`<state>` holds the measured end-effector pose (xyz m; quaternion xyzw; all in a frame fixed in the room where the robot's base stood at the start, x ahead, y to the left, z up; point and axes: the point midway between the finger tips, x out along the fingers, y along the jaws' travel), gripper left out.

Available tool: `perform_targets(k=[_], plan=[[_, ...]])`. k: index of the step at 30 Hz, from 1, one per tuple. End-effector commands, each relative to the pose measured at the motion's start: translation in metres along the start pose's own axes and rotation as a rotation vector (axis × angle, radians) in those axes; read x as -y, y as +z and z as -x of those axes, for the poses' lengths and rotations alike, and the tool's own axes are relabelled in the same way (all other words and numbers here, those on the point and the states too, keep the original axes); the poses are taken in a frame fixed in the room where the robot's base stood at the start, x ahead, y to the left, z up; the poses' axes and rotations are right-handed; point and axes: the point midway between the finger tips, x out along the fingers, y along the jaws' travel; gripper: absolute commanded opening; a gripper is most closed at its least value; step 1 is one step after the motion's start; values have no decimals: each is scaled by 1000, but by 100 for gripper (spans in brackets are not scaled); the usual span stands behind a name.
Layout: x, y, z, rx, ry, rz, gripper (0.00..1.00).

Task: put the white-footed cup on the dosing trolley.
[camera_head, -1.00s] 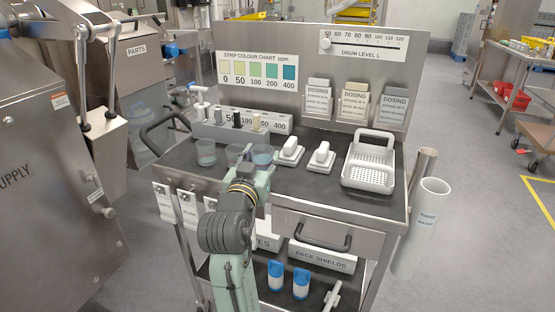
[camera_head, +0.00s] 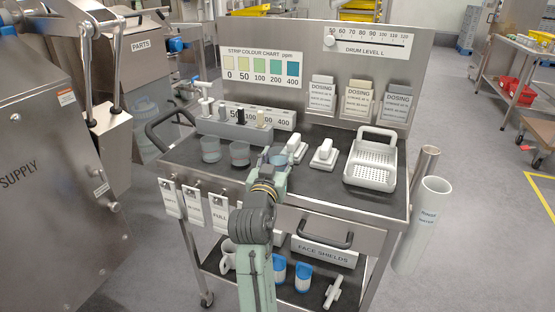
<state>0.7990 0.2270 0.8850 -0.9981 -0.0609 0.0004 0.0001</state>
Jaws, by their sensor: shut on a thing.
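The dosing trolley (camera_head: 318,186) is a steel cart with a dark top, in the middle of the head view. Two clear cups stand on its left part: one cup (camera_head: 211,150) at the left and another cup (camera_head: 240,154) beside it. My gripper (camera_head: 275,165) is over the front middle of the top, seen from behind. It is shut on a bluish clear cup (camera_head: 277,154). My gripper hides the lower part of this cup, so I cannot see its foot colour or whether it touches the top. White feet cannot be made out on the other cups.
Behind the held cup are two white scoop-like things, one (camera_head: 323,155) plain in view, and a white perforated basket (camera_head: 371,165) at the right. A grey block (camera_head: 235,133) with bottles stands behind the cups. Bare dark top lies right of my gripper.

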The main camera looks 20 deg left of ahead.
Motion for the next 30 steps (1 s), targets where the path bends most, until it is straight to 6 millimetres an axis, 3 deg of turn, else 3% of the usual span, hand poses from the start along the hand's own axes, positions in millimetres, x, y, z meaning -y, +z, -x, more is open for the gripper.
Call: perform_targets(k=[10, 21, 26, 30], plan=[[0, 1, 0, 0, 0, 0, 62], [0, -2, 2, -1, 0, 0, 62], [0, 0, 26, -2, -1, 0, 62], [1, 1, 58, -2, -2, 0, 62]])
